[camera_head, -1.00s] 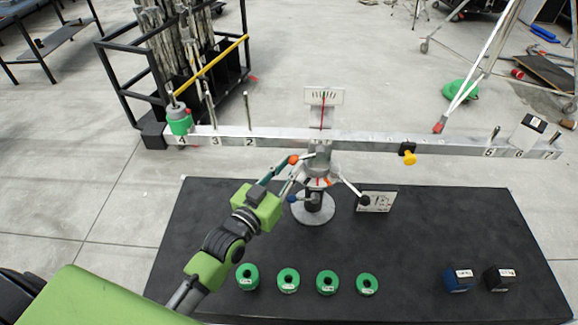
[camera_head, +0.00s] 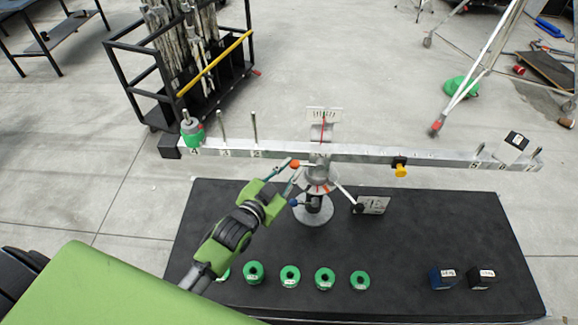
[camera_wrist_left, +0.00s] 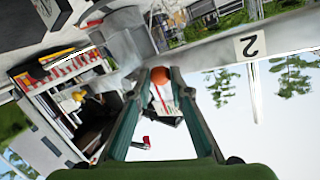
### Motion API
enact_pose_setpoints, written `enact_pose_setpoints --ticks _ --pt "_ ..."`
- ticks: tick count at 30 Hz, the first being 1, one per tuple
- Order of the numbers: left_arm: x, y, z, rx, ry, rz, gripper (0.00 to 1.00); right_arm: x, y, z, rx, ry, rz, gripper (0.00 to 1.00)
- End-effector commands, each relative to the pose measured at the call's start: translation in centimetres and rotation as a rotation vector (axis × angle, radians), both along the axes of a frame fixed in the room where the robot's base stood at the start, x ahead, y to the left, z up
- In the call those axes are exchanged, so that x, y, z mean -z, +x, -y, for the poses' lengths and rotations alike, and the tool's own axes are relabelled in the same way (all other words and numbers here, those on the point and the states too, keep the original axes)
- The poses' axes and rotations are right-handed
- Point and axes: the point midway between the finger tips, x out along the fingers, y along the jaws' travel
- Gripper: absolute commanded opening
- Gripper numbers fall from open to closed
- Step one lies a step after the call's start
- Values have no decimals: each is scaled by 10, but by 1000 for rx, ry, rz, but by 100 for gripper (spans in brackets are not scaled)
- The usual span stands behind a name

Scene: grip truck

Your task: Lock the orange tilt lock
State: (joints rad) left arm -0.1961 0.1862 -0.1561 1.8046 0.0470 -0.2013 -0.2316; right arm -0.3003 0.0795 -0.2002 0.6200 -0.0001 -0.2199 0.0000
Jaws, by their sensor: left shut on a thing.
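The orange ball-ended tilt lock (camera_head: 294,163) sits at the left of the balance's centre pivot (camera_head: 318,180). My left gripper (camera_head: 292,167) reaches it from the lower left, its fingertips at the orange ball. In the left wrist view the orange ball (camera_wrist_left: 160,76) lies between the two green fingertips (camera_wrist_left: 160,78), and the gripper is shut on it. The long silver beam (camera_head: 360,155) lies across the pivot, nearly level, with its right end slightly lower in the picture. A red pointer (camera_head: 323,128) stands before the white scale plate. My right gripper is not in view.
A green weight (camera_head: 195,136) sits on the beam's left peg. A yellow-knobbed slider (camera_head: 401,170) hangs right of centre. Several green ring weights (camera_head: 290,276) and two dark blocks (camera_head: 442,278) stand along the black table's (camera_head: 420,225) front. A blue-ended lever (camera_head: 297,202) is below my gripper.

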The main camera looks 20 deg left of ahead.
Motion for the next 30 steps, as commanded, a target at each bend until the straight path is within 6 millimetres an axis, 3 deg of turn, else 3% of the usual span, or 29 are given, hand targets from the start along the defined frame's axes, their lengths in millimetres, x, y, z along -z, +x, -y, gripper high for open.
enact_pose_setpoints --ticks 6,7,9,21,26,30 --pt "-3 1 2 3 -1 9 0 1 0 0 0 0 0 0" --pt "-3 1 2 3 -1 9 27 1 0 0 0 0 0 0" --pt "-3 1 2 3 -1 8 38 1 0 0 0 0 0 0" --pt "-1 -5 0 1 0 3 38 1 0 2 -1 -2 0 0" --pt "-5 -28 -4 3 1 1 38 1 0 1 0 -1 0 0" --pt "-10 -58 -9 2 1 -1 38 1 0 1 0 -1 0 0"
